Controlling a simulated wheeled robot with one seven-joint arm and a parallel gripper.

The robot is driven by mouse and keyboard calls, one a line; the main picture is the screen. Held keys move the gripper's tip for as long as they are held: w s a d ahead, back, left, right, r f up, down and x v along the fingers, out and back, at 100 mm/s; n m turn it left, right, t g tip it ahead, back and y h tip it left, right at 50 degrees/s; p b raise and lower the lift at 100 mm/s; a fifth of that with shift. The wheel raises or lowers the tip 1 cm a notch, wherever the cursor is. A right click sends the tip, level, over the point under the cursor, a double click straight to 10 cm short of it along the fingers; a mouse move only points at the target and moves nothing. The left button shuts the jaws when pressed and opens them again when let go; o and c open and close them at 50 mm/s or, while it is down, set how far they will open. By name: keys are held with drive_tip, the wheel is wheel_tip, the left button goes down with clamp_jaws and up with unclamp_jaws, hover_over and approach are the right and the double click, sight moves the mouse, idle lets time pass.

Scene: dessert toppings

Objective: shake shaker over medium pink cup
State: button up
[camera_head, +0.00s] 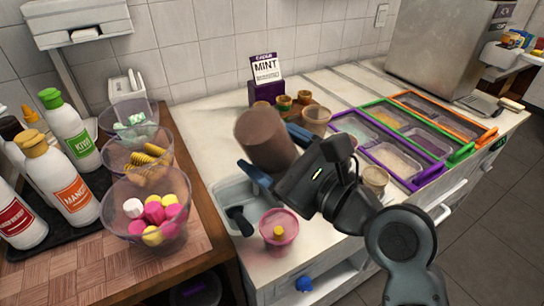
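A brown cylindrical shaker (265,138) is held in the air, tilted, between the blue fingers of my gripper (268,150). The gripper is closed around its lower part. A pink cup (279,243) stands on the white counter in front of the sink, with a yellow piece in its top. In the picture the shaker is above and slightly left of the cup. I cannot tell its exact height over the counter.
Clear bowls (145,200) of sweets and several sauce bottles (69,188) stand on the wooden counter at left. Small brown cups (317,120) and framed topping trays (432,172) are at right.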

sight(272, 176)
drive_tip(key=shift+r, duration=0.65)
drive_tip(key=shift+f+b, duration=1.75)
drive_tip(key=shift+f, duration=1.7)
drive_tip(key=shift+r, duration=0.15)
wheel_tip(272, 176, up, 2)
drive_tip(key=p, duration=0.3)
drive_tip(key=shift+r, duration=0.2)
drive_tip(key=shift+d+r, duration=0.1)
drive_tip(key=shift+r, duration=2.4)
wheel_tip(272, 176, down, 8)
drive_tip(key=b, duration=0.4)
drive_tip(key=shift+f, duration=0.1)
